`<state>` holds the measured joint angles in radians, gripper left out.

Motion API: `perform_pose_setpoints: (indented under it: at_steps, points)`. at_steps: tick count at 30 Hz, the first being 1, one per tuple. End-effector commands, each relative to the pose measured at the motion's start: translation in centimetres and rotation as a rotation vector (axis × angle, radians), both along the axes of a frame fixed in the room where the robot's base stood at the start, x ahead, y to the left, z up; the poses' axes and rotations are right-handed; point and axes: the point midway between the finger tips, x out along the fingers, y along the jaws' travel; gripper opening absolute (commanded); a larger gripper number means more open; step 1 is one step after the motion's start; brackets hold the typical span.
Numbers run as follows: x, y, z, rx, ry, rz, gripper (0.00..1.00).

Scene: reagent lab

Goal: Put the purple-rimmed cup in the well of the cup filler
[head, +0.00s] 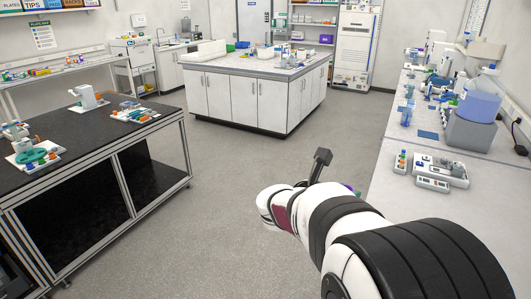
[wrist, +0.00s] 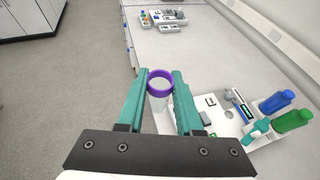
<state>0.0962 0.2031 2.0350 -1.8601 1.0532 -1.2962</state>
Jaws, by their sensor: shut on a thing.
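The purple-rimmed cup (wrist: 159,101) is whitish and see-through, and its purple rim faces the wrist camera. In the wrist view my gripper (wrist: 160,77) has its teal fingers shut on the cup, one on each side near the rim. A white bench unit (wrist: 225,115) with a dark blue bottle and a green bottle lies to the right of the cup. It looks like the cup filler, but I cannot be sure, and I cannot make out its well. In the head view my arm mostly hides the gripper; only small green and purple bits (head: 350,188) show beyond the wrist.
The pale bench top (wrist: 205,55) runs under and beyond the gripper, with wide clear room. In the head view a blue tank (head: 480,100) stands at the bench's back.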

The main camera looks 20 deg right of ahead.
Motion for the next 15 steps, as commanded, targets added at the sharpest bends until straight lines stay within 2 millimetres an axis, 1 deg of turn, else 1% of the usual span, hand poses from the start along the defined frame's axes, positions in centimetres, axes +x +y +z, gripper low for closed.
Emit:
perform_pose_setpoints:
  at_steps: [1, 2, 3, 5, 6, 8, 9, 11, 12, 15]
  points:
    - [-0.9, -3.2, -1.8, 0.001, 0.007, -0.111, 0.00]
    - [-1.6, -5.1, -2.8, 0.001, 0.007, -0.182, 0.00]
    - [-2.7, -7.6, -4.2, 0.001, 0.006, -0.276, 0.00]
    - [-4.8, -11.2, -6.3, 0.001, 0.006, -0.416, 0.00]
    - [-6.4, -13.4, -7.7, 0.001, 0.005, -0.507, 0.00]
    - [-9.0, -16.4, -9.8, 0.001, 0.005, -0.635, 0.00]
    - [-10.8, -18.1, -11.2, 0.001, 0.003, -0.716, 0.00]
    - [-13.4, -20.2, -13.0, 0.001, 0.002, -0.823, 0.00]
    - [-15.1, -21.3, -14.1, 0.002, 0.002, -0.885, 0.00]
    - [-18.4, -23.1, -16.2, 0.001, 0.001, -1.001, 0.00]
